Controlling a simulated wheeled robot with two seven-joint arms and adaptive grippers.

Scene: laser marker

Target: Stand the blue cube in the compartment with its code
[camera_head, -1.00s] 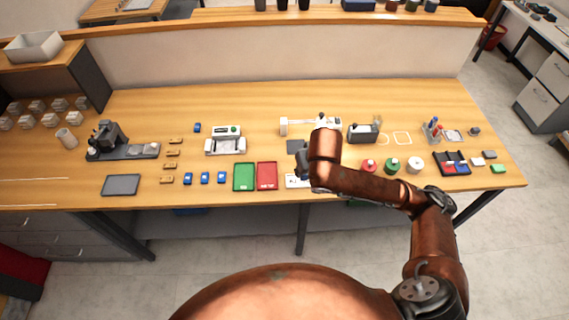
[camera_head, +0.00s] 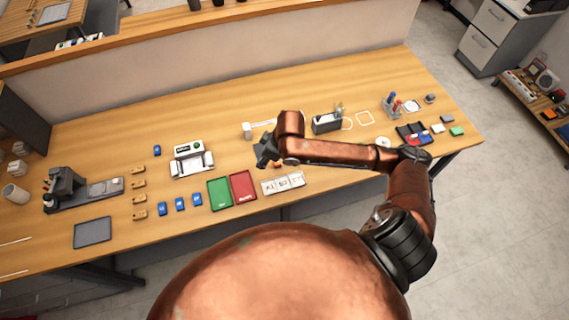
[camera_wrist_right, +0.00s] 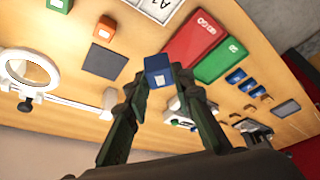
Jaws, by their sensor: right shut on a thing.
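My right gripper (camera_wrist_right: 157,84) is shut on a blue cube (camera_wrist_right: 157,64) with a pale label on one face, seen in the right wrist view. In the head view the right gripper (camera_head: 266,152) is above the table, behind the coded tray; the cube is hidden there. The white tray with coded compartments (camera_head: 283,183) lies near the front edge, right of the red tray. Its edge also shows at the top of the wrist view (camera_wrist_right: 157,8). The codes are too small to read surely. My left gripper is not in view.
A green tray (camera_head: 219,193) and a red tray (camera_head: 243,186) lie left of the coded tray. Small blue blocks (camera_head: 180,204) lie left of the green tray.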

